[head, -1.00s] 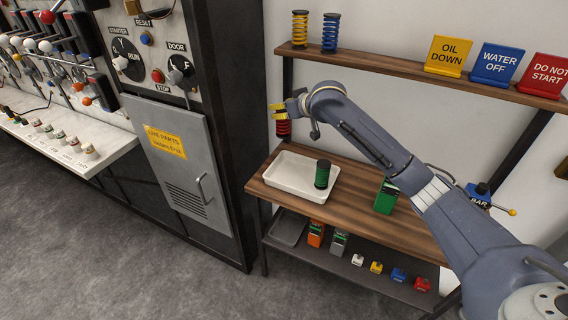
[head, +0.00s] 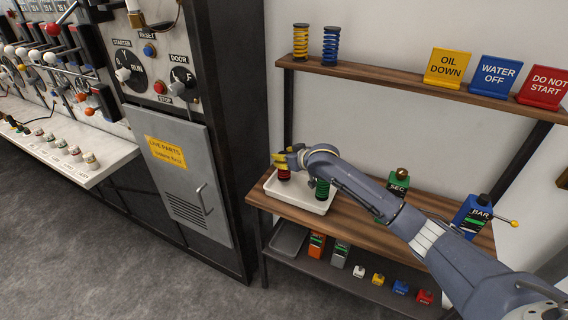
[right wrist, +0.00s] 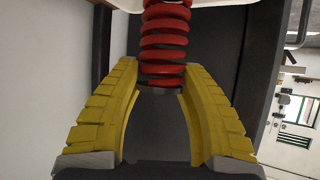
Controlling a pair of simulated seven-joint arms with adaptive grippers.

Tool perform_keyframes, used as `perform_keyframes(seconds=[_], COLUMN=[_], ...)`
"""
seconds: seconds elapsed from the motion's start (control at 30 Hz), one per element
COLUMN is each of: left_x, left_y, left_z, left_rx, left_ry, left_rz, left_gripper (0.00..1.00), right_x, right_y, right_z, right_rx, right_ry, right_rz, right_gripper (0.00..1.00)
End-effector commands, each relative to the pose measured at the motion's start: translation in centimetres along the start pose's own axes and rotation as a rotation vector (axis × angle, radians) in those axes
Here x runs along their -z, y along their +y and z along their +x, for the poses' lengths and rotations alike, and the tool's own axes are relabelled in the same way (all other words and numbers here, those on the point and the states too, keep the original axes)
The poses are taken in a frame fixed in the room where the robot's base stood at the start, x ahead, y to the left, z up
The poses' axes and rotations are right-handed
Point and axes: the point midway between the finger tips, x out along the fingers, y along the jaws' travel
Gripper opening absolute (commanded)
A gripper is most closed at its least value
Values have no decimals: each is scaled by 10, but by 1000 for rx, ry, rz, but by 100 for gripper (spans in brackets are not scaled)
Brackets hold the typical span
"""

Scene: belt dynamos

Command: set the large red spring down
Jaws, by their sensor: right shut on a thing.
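The large red spring (head: 284,175) hangs upright below my right gripper (head: 281,160), at the left part of the white tray (head: 305,207). The yellow fingers are shut on the upper end of the spring. In the right wrist view the red coils (right wrist: 164,40) stand between the fingertips, and the tray's pale edge shows at the top. Whether the spring's lower end touches the tray floor I cannot tell. A green spring (head: 322,189) stands in the tray to the right, partly hidden by my arm. My left gripper is not in view.
The upper shelf holds a yellow spring (head: 300,41), a blue spring (head: 331,45) and signs. A green SEC block (head: 397,187) and a blue BAR block (head: 472,214) stand on the bench. Several small items sit on the lower shelf. A grey cabinet (head: 180,185) stands left.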

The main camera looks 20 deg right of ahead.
Motion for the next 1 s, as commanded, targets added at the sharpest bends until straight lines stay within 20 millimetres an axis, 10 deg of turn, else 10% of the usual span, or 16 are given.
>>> perform_keyframes(seconds=[0.7,0.73,1.0], left_x=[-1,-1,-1], left_y=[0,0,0], left_z=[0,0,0], left_rx=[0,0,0], left_ry=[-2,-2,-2], left_rz=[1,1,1], left_gripper=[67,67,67], right_x=[-27,-28,-28], right_y=[0,0,0], right_z=[15,16,15], right_rx=[1,0,0], right_ry=[1,0,0], right_rz=[1,1,1], right_gripper=[0,44,65])
